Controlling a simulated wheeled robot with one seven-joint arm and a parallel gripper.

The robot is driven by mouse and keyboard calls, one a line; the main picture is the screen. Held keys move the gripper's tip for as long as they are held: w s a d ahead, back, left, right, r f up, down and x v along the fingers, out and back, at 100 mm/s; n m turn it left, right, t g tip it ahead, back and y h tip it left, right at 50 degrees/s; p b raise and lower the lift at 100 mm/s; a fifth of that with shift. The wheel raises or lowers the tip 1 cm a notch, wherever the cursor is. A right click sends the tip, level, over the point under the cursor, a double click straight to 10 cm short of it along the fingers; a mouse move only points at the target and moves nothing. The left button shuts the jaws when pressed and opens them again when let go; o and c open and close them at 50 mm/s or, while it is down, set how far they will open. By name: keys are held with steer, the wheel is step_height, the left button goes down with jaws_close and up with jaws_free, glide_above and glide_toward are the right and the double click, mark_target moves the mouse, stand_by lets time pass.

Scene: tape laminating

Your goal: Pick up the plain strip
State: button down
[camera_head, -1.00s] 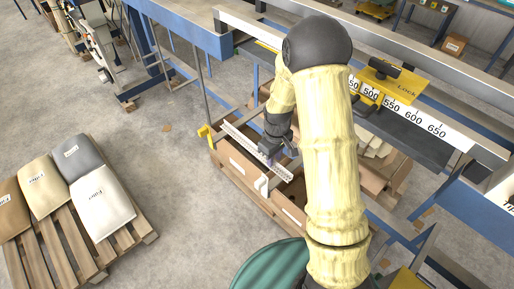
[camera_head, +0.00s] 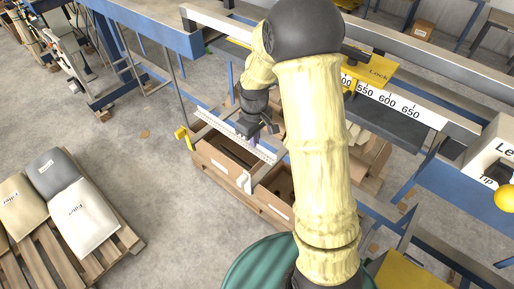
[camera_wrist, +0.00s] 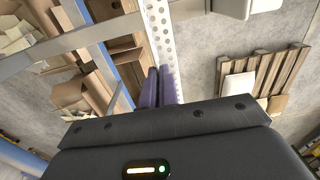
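A long white strip (camera_head: 214,120) with rows of small holes along it is in my gripper (camera_head: 253,141). It hangs diagonally above the open cardboard box (camera_head: 226,176). In the wrist view the strip (camera_wrist: 160,33) runs upward from between my two purple fingers (camera_wrist: 159,86). The fingers are close together and appear shut on it. My gripper's dark body hides the part of the strip beyond the fingers. I see no strip without holes.
The blue and grey bench frame (camera_head: 172,36) with a number scale (camera_head: 388,103) runs behind the boxes. A yellow clip (camera_head: 182,136) sits at the box's left corner. A pallet (camera_head: 108,251) with sacks is at the left. Floor between pallet and boxes is clear.

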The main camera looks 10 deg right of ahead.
steer(key=shift+r, duration=1.6)
